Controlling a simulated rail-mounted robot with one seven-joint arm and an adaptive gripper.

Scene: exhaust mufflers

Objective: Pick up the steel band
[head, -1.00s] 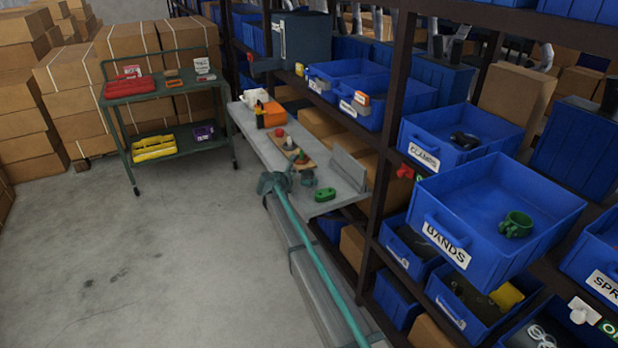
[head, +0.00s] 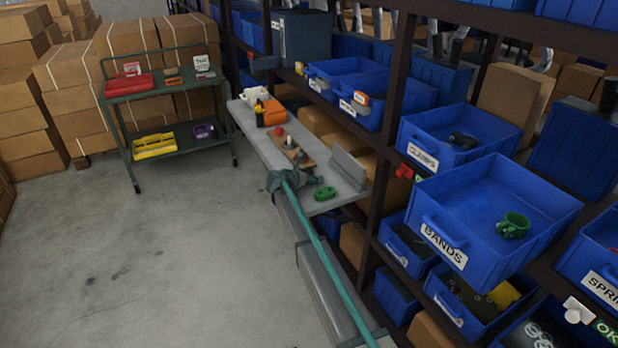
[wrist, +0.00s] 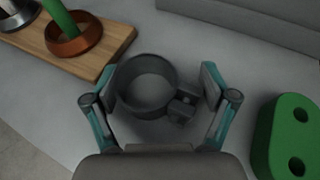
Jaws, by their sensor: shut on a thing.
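The steel band (wrist: 146,109) is a dark grey ring with a clamp lug on its right side. In the wrist view it lies between the two fingers of my gripper (wrist: 160,84), which is shut on it, ring on the left and lug on the right. The band is right above or on the grey bench top; I cannot tell if it is clear of it. In the head view my gripper (head: 300,181) is low over the front end of the bench (head: 345,188), and the band is too small and covered to make out clearly.
A wooden board (wrist: 95,62) with posts and a copper-coloured ring stands close left of the fingers. A green two-hole block (wrist: 290,135) lies close right. A blue BANDS bin (head: 450,205) holding a green band (head: 512,226) juts from the shelf at right.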

